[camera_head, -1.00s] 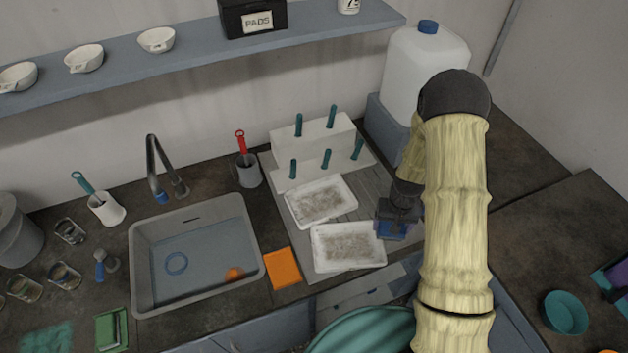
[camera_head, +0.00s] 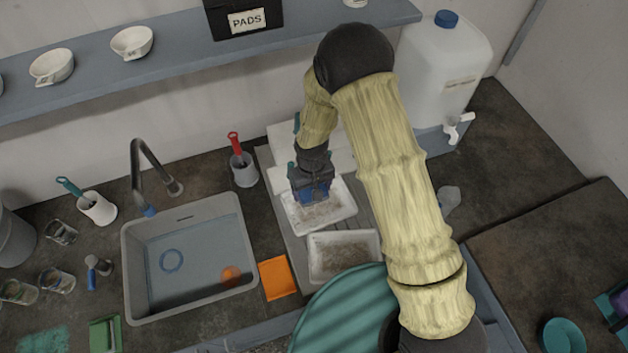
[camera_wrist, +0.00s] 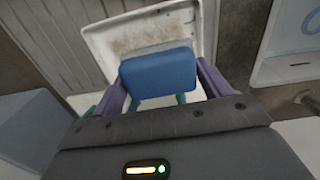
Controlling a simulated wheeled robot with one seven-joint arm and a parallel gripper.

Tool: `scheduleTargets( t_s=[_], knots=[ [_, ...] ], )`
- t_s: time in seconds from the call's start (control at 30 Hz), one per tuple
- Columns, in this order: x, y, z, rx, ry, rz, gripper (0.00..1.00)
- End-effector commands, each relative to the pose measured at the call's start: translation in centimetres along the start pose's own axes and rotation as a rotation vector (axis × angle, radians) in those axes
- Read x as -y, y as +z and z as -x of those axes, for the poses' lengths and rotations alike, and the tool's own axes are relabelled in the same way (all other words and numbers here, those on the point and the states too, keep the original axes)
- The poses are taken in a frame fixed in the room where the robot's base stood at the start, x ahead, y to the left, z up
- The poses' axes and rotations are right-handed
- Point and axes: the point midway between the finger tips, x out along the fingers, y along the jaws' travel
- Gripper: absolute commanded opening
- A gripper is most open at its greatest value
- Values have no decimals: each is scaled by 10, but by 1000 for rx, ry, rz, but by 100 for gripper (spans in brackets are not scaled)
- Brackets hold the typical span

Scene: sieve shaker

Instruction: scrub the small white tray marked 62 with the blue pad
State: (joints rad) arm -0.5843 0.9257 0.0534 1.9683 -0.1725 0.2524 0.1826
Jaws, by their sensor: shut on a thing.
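Two small white trays with brownish dirt inside lie on the grey drainboard: a far one (camera_head: 345,226) and a near one (camera_head: 314,262). No number is readable on either. My gripper (camera_head: 311,190) is shut on the blue pad (camera_wrist: 158,72) and is over the far tray, toward its back left. In the wrist view the pad covers part of a dirty white tray (camera_wrist: 101,38). I cannot tell whether the pad touches the tray floor. My gripper and arm hide part of the far tray and the white peg block behind.
A grey sink (camera_head: 128,270) with water, a blue ring and an orange object is at left. An orange cloth (camera_head: 278,278) lies beside the near tray. A holder (camera_head: 244,175) with a red-handled tool stands behind. A white jug (camera_head: 450,75) is at back right.

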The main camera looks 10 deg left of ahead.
Motion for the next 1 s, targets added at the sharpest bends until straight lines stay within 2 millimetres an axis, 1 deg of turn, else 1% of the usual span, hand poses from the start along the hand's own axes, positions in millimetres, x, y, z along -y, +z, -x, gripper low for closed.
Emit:
scheduleTargets(
  t_s=[0.2,0.33,0.8,1.0],
  knots=[
    [1,0,-1,0,0,3,58],
    [0,0,-6,0,0,0,58],
    [-2,0,-55,0,0,-3,58],
    [-2,0,-61,-1,0,-3,58]
  ],
)
